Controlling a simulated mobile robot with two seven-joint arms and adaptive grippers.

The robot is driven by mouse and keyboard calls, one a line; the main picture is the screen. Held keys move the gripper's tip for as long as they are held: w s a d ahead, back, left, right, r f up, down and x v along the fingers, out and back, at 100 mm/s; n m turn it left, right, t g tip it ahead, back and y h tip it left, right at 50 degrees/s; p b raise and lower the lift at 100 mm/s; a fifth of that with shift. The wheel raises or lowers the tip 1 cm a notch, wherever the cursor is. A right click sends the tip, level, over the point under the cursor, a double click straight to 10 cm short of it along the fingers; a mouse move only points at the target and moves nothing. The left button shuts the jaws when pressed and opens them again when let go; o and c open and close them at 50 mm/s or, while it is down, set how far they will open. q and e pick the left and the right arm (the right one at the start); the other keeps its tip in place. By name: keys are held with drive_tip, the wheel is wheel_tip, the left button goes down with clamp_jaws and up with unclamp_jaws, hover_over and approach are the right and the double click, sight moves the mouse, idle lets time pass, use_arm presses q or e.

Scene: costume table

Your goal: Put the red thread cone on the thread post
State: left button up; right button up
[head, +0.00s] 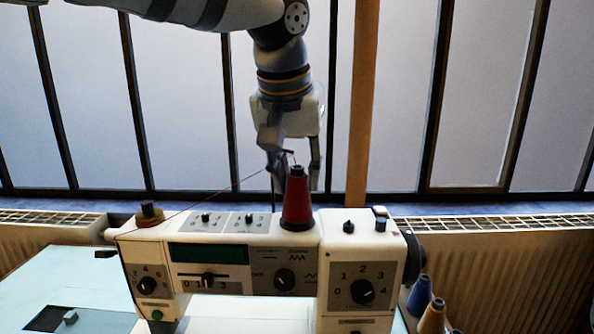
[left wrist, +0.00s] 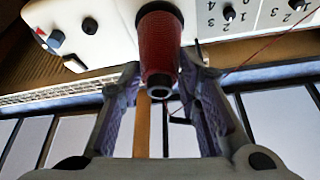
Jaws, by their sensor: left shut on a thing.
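The red thread cone (head: 297,202) is upright, narrow end up, over the top of the white sewing machine (head: 335,228). My left gripper (head: 296,178) reaches down from above and is shut on the cone near its narrow end. In the left wrist view the cone (left wrist: 158,45) is between the two fingers (left wrist: 160,88). No bare thread post shows under the cone; whatever is beneath or inside it is hidden. I cannot tell whether the cone's base touches the machine top. My right gripper is out of view.
A thin dark rod (head: 273,197) stands just left of the cone, with a red thread running left from it. A dark knob-like spool (head: 149,214) is at the machine's left end. Blue (head: 420,295) and tan (head: 433,317) thread cones stand at the lower right. Windows and radiators are behind.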

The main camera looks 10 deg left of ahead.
use_arm(q)
drive_tip(key=o, duration=1.3)
drive_tip(key=shift+c, duration=0.2)
drive_tip(key=v, duration=1.2)
